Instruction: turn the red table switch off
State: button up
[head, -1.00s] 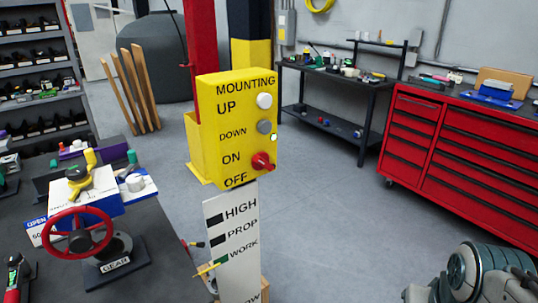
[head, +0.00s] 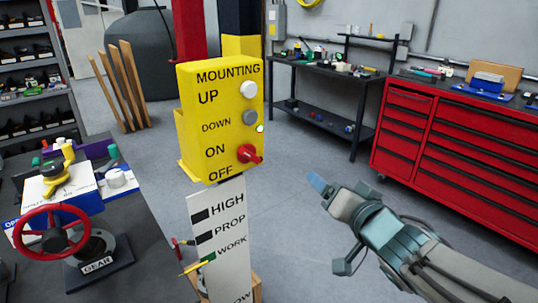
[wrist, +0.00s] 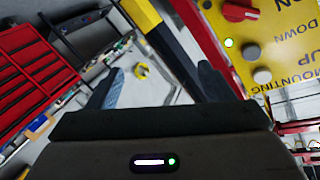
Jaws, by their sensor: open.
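The red switch (head: 247,154) is a round knob on the front of a yellow control box (head: 220,95), beside the ON and OFF labels. Its exact turn position is hard to read in the head view. In the wrist view the red switch (wrist: 238,12) is at the top right, with a pale mark on its face, and the box appears upside down. A small green light (head: 260,129) glows above the switch. My gripper (head: 322,188) is to the right of and slightly below the switch, apart from it. In the wrist view my gripper (wrist: 160,80) is open, with nothing between its fingers.
A white and a grey button sit above the switch. A white label board (head: 225,245) stands below the box. A dark table with a red handwheel (head: 52,232) is at left. A red tool cabinet (head: 450,150) is at right. Floor is open between box and cabinet.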

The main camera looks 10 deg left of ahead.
aim_at(253, 157)
jog(key=s+a+r+n+g+y, duration=0.2)
jog(key=s+a+g+y, duration=0.15)
jog(key=a+y, duration=0.3)
jog(key=shift+t+h, duration=0.25)
jog(key=shift+t, duration=0.2)
jog(key=p+x, duration=0.5)
jog(key=x, duration=0.8)
jog(key=shift+a, duration=0.3)
jog(key=c, duration=1)
